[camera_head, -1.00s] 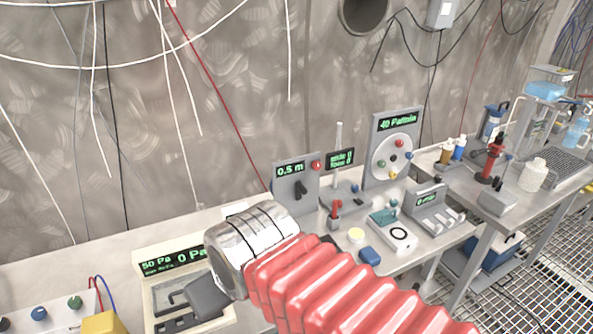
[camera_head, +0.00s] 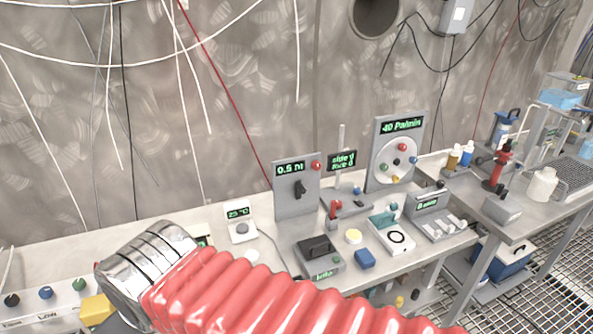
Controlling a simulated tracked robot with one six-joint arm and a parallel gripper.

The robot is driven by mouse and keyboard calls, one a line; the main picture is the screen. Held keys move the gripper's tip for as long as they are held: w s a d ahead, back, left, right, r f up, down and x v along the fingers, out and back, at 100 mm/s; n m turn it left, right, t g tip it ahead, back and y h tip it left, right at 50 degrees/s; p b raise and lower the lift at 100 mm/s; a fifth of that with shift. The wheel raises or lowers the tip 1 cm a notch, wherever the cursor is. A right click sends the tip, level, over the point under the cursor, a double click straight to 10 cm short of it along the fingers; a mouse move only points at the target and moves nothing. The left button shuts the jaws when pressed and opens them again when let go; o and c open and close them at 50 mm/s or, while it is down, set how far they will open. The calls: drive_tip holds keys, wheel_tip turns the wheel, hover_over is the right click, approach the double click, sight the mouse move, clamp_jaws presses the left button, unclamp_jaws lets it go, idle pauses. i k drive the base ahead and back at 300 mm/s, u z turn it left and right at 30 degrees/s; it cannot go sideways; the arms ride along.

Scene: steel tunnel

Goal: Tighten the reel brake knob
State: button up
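No part is labelled as a reel brake knob, so I cannot tell for sure which one it is. An upright grey panel (camera_head: 285,206) at the back of the bench reads about 0.5 m and carries a black knob (camera_head: 299,189) and a red knob (camera_head: 316,165). To its right, another grey panel (camera_head: 412,153) holds a white disc (camera_head: 381,165) with several coloured knobs. My red ribbed arm crosses the lower left, ending in a silver cuff (camera_head: 147,268) left of both panels. My gripper's fingers do not show, and nothing shows in its grasp.
A small white display unit (camera_head: 240,224) stands behind my arm. Several cables hang on the wall. A second bench (camera_head: 532,222) stands right.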

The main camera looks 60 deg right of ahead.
sight(316, 165)
drive_tip(key=u, duration=0.3)
drive_tip(key=k, duration=1.2)
drive_tip(key=z, duration=0.5)
drive_tip(key=i, duration=1)
drive_tip(key=z, duration=0.1)
